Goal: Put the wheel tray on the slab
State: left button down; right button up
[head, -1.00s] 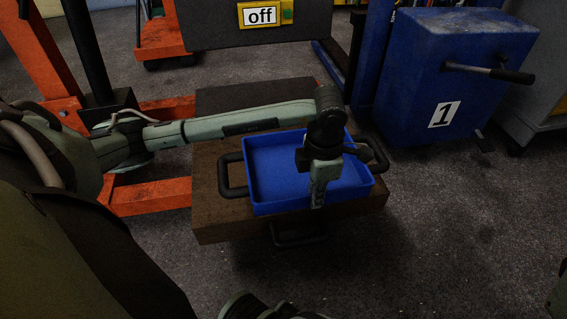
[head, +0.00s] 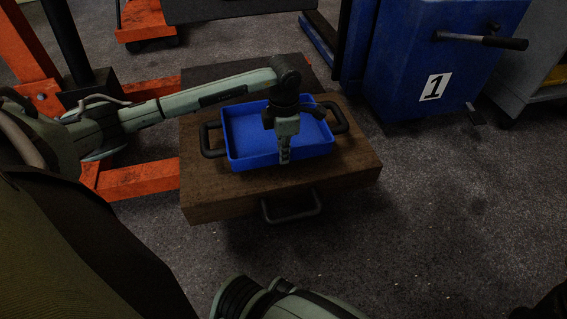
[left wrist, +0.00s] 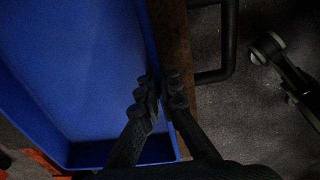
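The wheel tray (head: 262,128) is a shallow blue tray with black loop handles at its left and right ends. It appears level on top of the brown slab (head: 350,178), back from the slab's front edge; whether its underside fully touches is hidden. My left gripper (head: 285,158) points down at the tray's near wall. In the left wrist view, the fingers (left wrist: 160,92) straddle the wall of the tray (left wrist: 75,75), one inside and one outside, close against it. The tray is empty where it shows. My right gripper does not show in the head view.
A black handle (head: 292,206) sticks out from the slab's front. Orange jack legs (head: 135,182) lie left of the slab. A blue cabinet marked 1 (head: 400,75) with a lever (head: 480,40) stands at the back right. The floor to the right is clear.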

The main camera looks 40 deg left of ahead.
pick_arm(q)
jog(key=shift+f+b, duration=0.6)
jog(key=shift+f, duration=1.3)
jog(key=c, duration=1.7)
grip_release()
